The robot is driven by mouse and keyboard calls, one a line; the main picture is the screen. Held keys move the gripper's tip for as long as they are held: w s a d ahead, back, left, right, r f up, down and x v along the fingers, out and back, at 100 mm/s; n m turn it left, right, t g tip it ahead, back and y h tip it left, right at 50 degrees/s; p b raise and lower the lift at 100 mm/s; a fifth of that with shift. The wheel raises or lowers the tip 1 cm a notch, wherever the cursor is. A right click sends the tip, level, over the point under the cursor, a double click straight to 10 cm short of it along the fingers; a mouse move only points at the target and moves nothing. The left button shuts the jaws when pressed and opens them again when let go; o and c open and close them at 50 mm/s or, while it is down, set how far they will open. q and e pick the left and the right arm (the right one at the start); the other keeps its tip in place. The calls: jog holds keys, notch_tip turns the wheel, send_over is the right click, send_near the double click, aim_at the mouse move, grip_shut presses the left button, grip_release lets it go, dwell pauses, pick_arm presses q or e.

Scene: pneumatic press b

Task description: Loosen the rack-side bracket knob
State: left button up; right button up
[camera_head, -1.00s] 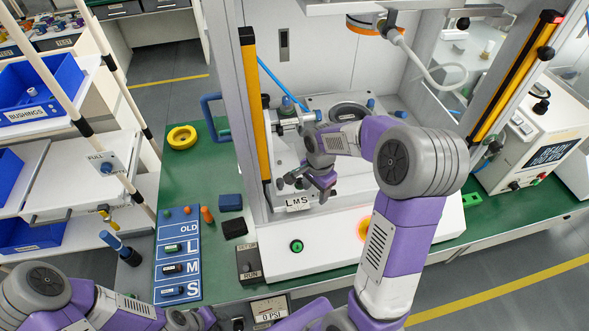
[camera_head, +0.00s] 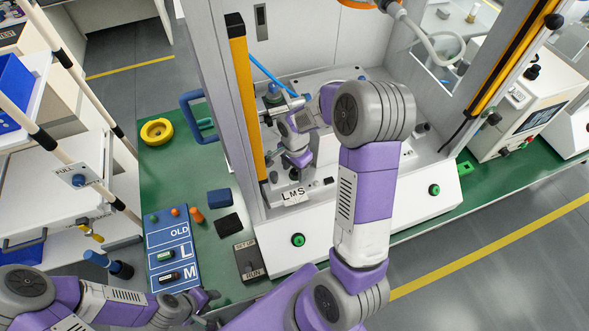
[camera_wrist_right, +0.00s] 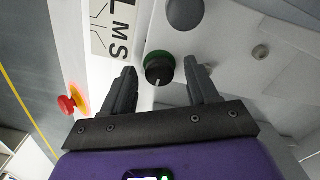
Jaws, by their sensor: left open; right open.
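My right gripper (camera_head: 298,160) is low over the press deck, just behind the white L M S plate (camera_head: 293,195). In the right wrist view its open fingers (camera_wrist_right: 160,72) sit on either side of a black knob with a green collar (camera_wrist_right: 159,68), with gaps to it. A grey rounded part (camera_wrist_right: 185,13) lies beyond the fingertips. I cannot tell which of these is the rack-side bracket knob; in the head view my gripper hides part of that spot. My left gripper (camera_head: 208,300) is open and empty near the table's front edge.
A yellow post (camera_head: 248,110) stands left of the right gripper. A red button (camera_wrist_right: 68,104) shows in the wrist view.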

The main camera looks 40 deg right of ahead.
jog(key=shift+f, duration=0.15)
jog(key=shift+c, duration=0.2)
jog(key=c, duration=1)
jog(key=shift+n, duration=0.3)
